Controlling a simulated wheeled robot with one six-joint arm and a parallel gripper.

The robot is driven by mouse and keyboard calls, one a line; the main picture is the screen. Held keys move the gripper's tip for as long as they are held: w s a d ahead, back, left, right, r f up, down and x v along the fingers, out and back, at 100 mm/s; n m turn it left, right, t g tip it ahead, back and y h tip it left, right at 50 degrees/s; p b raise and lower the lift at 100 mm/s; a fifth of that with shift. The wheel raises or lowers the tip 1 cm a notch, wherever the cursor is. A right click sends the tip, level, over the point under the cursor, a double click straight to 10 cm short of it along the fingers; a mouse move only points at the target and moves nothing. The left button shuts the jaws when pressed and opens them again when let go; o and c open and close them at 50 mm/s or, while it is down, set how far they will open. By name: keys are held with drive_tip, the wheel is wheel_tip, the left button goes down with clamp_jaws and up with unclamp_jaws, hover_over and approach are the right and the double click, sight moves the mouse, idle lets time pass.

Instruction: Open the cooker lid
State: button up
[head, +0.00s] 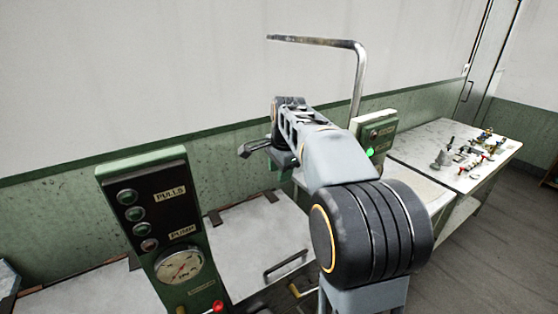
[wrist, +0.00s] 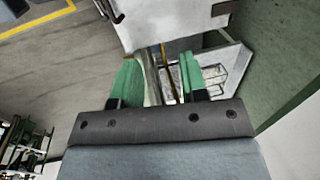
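A pale, flat lid (head: 245,235) with a dark bar handle (head: 285,265) at its front edge and dark hinge strips at its back lies level behind the control post in the head view. My gripper (head: 258,148) is above and behind it, near the wall, apart from the handle. In the wrist view my gripper (wrist: 157,82) has its two green fingers spread with a clear gap. Metal bars show beyond the gap; nothing is seen held. A pale panel with dark brackets (wrist: 170,22) lies ahead of the fingers; I cannot tell whether it is this lid.
A green control post (head: 150,220) with a gauge stands front left. A second green control box (head: 376,135) with a lit green button stands behind my arm. A bent metal pipe (head: 358,80) rises there. A pale table (head: 425,140) with small parts is at right. Floor at right is clear.

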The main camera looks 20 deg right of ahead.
drive_tip(key=shift+w+r, duration=0.15)
drive_tip(key=shift+r, duration=0.55)
drive_tip(key=shift+w+r, duration=0.1)
drive_tip(key=shift+r, duration=0.6)
